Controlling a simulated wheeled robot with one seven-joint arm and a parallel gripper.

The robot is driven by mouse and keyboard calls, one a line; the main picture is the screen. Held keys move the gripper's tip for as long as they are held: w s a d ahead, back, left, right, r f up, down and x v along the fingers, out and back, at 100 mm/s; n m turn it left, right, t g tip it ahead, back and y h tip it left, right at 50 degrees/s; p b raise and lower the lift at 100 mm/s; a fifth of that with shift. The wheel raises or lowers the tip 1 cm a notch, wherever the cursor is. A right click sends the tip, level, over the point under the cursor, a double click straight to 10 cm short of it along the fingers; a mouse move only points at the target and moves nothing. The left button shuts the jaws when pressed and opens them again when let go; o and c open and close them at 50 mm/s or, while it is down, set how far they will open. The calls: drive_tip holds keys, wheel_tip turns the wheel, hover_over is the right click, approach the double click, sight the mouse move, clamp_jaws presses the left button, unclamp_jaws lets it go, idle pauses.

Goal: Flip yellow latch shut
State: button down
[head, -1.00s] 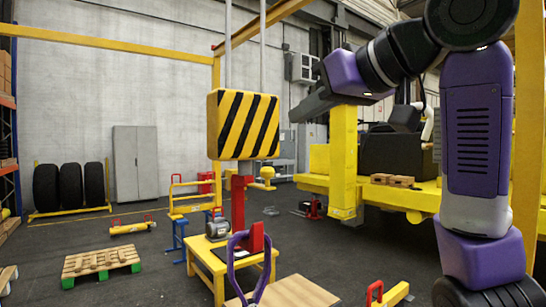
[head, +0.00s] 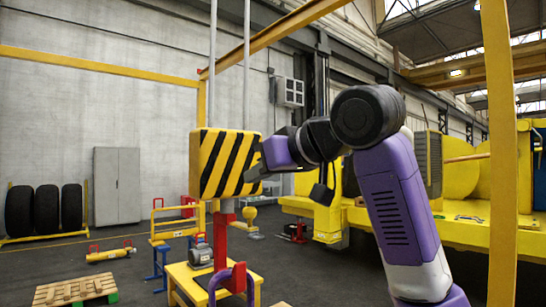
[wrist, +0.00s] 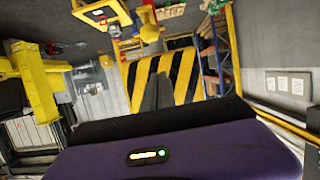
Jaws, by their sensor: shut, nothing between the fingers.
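A yellow block with black stripes (head: 224,164) hangs from two rods, with a red post or hook (head: 222,235) below it. A small yellow round-ended piece (head: 250,214) sticks out to the right of the red part; it may be the latch, but I cannot tell. My gripper (head: 258,172) is shut and empty, its tip in front of the block's lower right edge in the head view. In the wrist view the dark fingers (wrist: 157,92) overlap the striped block (wrist: 187,72). A yellow piece with red (wrist: 146,22) shows beyond it. Contact with the block cannot be told.
A yellow table (head: 186,273) with a grey motor (head: 200,254) stands under the block. A purple loop (head: 238,277) is in front. A yellow vehicle (head: 462,225) fills the right, beside a yellow post (head: 503,150). A pallet (head: 75,291) lies at left.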

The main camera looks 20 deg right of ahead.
drive_tip(key=shift+w+f+p, duration=0.15)
drive_tip(key=shift+f+p, duration=0.15)
drive_tip(key=shift+f, duration=0.8)
drive_tip(key=shift+w+f+p, duration=0.15)
drive_tip(key=shift+f+p, duration=0.1)
drive_tip(key=shift+f, duration=0.8)
drive_tip(key=shift+s+f+t+b, duration=0.2)
drive_tip(key=shift+f+t+b, duration=0.25)
drive_tip(key=shift+b, duration=0.45)
